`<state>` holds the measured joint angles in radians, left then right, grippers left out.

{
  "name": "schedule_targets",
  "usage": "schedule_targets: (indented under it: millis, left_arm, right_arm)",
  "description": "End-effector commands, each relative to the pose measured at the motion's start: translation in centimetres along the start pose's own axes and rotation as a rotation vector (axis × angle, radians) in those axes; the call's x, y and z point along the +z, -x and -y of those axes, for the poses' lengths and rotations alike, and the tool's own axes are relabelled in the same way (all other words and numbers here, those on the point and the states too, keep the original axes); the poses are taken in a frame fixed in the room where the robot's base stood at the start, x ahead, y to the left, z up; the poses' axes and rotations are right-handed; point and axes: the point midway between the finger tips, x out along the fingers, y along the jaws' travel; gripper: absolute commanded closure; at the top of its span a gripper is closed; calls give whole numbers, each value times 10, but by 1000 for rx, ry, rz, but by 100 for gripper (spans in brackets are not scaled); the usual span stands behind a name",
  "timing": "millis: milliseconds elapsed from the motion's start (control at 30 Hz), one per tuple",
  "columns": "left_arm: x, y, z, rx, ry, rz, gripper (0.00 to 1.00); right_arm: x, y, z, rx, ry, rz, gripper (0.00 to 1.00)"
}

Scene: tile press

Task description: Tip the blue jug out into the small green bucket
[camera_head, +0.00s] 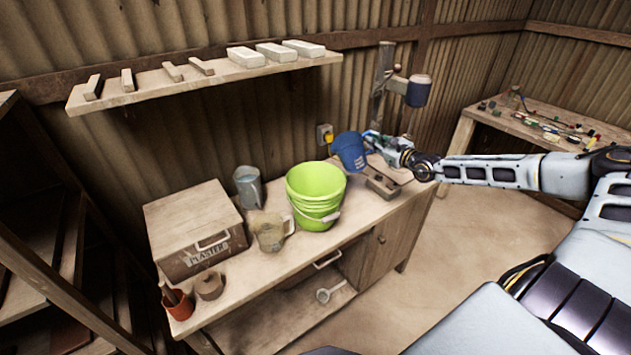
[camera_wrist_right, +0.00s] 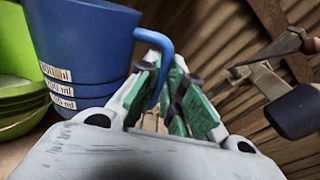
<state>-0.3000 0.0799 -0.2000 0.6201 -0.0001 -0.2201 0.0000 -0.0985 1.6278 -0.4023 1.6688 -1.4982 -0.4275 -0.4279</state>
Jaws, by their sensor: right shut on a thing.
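The blue jug (camera_head: 350,151) is at the back right of the workbench, beside the bright green bucket (camera_head: 316,190). My right gripper (camera_head: 372,141) reaches in from the right and is shut on the jug's handle. In the right wrist view the blue jug (camera_wrist_right: 85,45) has white volume labels, and its handle (camera_wrist_right: 165,65) runs between the fingers of my right gripper (camera_wrist_right: 165,90). The jug looks slightly tilted. What is inside the jug is hidden. The green bucket (camera_wrist_right: 18,70) shows at the left edge of the right wrist view. My left gripper is not in view.
A grey metal jug (camera_head: 248,187), a beige pitcher (camera_head: 270,232) and a wooden plaster box (camera_head: 195,226) stand left of the bucket. A wooden tool (camera_head: 382,184) lies right of it. A post with a dark cylinder (camera_head: 418,90) rises behind. A shelf (camera_head: 210,75) hangs above.

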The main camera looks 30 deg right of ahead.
Motion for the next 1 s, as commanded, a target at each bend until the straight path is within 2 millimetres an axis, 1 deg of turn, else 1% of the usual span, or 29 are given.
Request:
schedule_targets:
  millis: [167,1000]
  left_arm:
    - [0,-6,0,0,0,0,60]
    - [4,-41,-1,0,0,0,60]
  right_arm:
    - [-4,0,3,-1,-34,10,100]
    - [-33,1,6,0,-194,42,100]
